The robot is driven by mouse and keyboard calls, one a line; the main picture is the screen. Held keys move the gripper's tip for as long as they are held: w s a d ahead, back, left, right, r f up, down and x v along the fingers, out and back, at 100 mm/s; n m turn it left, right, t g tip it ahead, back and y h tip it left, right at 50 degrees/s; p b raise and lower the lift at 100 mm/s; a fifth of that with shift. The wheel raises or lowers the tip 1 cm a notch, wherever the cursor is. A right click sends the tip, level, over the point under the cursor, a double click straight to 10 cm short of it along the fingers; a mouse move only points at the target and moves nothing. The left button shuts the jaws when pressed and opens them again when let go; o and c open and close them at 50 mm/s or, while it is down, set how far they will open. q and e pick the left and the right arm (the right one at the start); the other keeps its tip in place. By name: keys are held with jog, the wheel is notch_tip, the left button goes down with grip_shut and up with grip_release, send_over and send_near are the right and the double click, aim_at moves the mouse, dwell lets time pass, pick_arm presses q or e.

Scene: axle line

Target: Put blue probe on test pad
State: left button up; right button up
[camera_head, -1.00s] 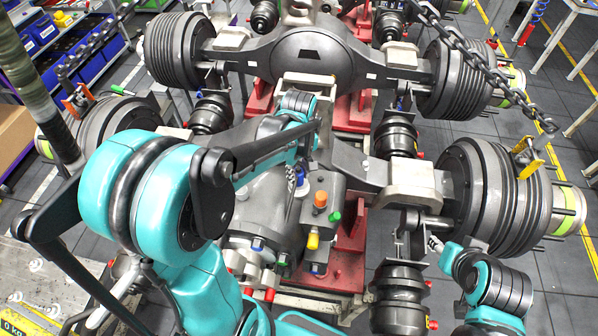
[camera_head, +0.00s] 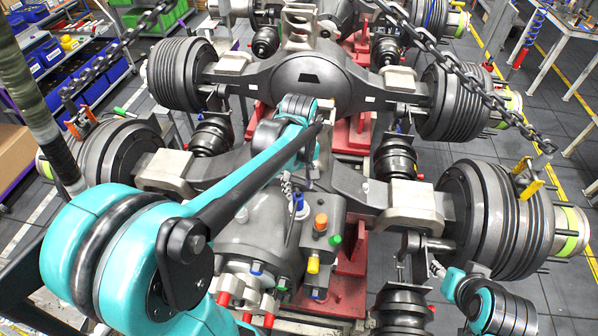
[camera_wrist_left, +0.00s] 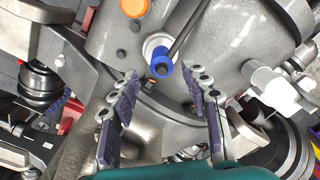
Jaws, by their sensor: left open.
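The blue probe has a blue collar and a thin dark rod. In the head view, its collar (camera_head: 298,199) sits on the grey axle housing just left of the orange cap. In the left wrist view, the collar (camera_wrist_left: 162,67) is at a pale round seat, and the rod slants up and right. My left gripper (camera_wrist_left: 160,76) is open and empty, its purple-padded fingers either side of the collar's line, apart from it. In the head view, my left gripper (camera_head: 307,180) is small and partly hidden. I cannot tell which surface is the test pad.
Orange (camera_head: 321,222), green (camera_head: 335,240) and yellow (camera_head: 313,264) caps stand on the housing beside the probe. A dark chain (camera_head: 490,97) hangs at right. Ribbed wheel drums (camera_head: 497,215) flank the axle. My right arm (camera_head: 490,305) is at the lower right.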

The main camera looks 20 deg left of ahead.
pick_arm(q)
notch_tip(320, 180, up, 6)
jog(key=r, duration=0.1)
jog(key=m+t, duration=0.7)
jog(key=m, duration=0.5)
send_near(299, 196)
jog(key=s+d, duration=0.1)
jog(key=s+d+f, duration=0.2)
jog(key=shift+s+d, duration=0.4)
jog(key=shift+s, duration=0.1)
